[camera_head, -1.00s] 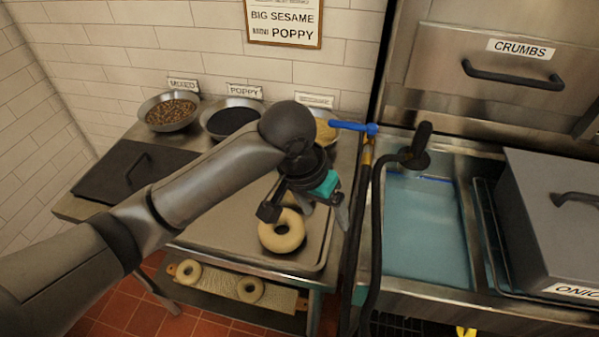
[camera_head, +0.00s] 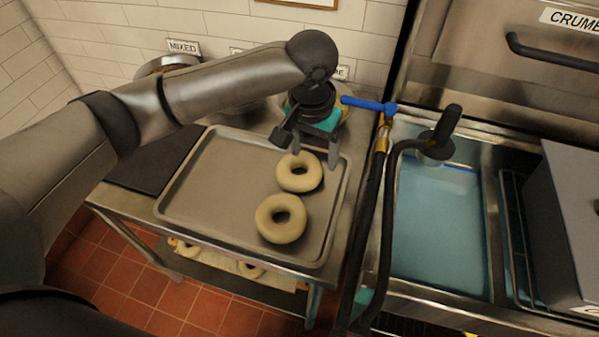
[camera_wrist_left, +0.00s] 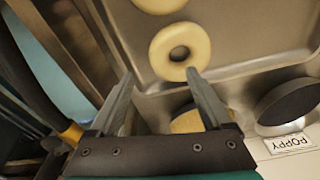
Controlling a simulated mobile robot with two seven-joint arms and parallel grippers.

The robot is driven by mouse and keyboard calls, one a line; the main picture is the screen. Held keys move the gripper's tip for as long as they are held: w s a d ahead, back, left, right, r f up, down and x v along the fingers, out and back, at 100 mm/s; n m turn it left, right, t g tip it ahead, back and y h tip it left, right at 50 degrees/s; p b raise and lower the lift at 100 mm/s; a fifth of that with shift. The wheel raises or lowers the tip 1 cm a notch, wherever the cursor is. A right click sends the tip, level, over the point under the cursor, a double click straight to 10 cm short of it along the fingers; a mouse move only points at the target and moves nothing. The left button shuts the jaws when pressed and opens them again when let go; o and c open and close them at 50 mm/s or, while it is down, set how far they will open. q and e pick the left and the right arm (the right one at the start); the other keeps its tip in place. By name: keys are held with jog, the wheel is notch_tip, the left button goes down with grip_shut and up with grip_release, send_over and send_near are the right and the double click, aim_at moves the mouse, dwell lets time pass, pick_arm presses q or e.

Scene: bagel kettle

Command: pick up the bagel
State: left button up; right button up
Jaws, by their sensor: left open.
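Two pale bagels lie flat on a metal tray (camera_head: 215,190): a back bagel (camera_head: 313,178) and a front bagel (camera_head: 268,224). My left gripper (camera_head: 315,155) is open and empty, pointing down at the tray's back right, with its fingertips close to the back bagel's far edge. In the left wrist view, the open fingers (camera_wrist_left: 160,74) are either side of the near edge of the back bagel (camera_wrist_left: 161,55); I cannot tell whether they touch it. The front bagel (camera_wrist_left: 160,4) is cut off at that view's top. My right gripper is not in view.
Seed bowls stand behind the tray, mostly hidden by my left arm; the poppy bowl (camera_wrist_left: 290,100) shows in the wrist view. A blue-handled tap (camera_head: 370,104), a dark hose and a water basin (camera_head: 435,230) are at right. More bagels lie on a lower shelf.

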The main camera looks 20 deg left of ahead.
aim_at(313, 173)
pick_arm(q)
jog(key=shift+f, duration=0.65)
jog(key=f+b, duration=0.1)
jog(key=f, duration=0.4)
jog(key=shift+w+b, duration=0.2)
jog(key=shift+b, duration=0.15)
grip_shut()
